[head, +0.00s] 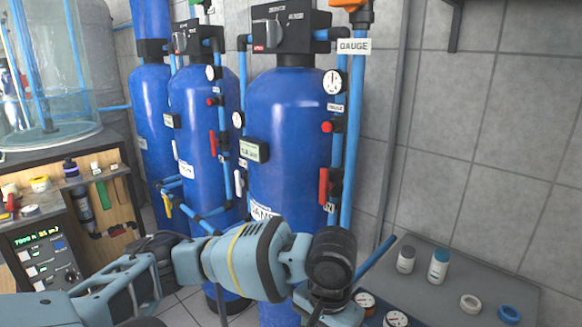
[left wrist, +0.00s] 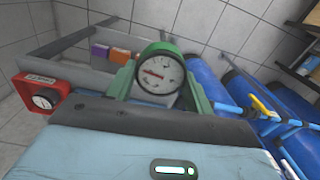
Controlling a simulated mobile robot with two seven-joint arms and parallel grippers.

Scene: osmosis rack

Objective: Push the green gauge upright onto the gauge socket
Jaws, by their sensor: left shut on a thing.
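The green gauge (left wrist: 161,73) shows in the left wrist view, with a round white dial, a red needle and a dark rim with green at its top. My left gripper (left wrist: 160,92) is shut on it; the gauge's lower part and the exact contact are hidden. In the head view my left gripper (head: 322,306) is low at the bottom edge, partly cut off, and I cannot make out the green gauge there. A GAUGE label (head: 354,46) hangs beside an orange fitting (head: 357,14) on the blue pipe at the top, far above my gripper; the socket opening is not clear. My right gripper is not in view.
Blue tanks (head: 288,135) with valves and pipes stand behind my left arm. A grey bench (head: 440,295) at the lower right holds two small bottles, a white ring and a blue ring (head: 508,313). Other gauges (head: 396,319) lie near the gripper.

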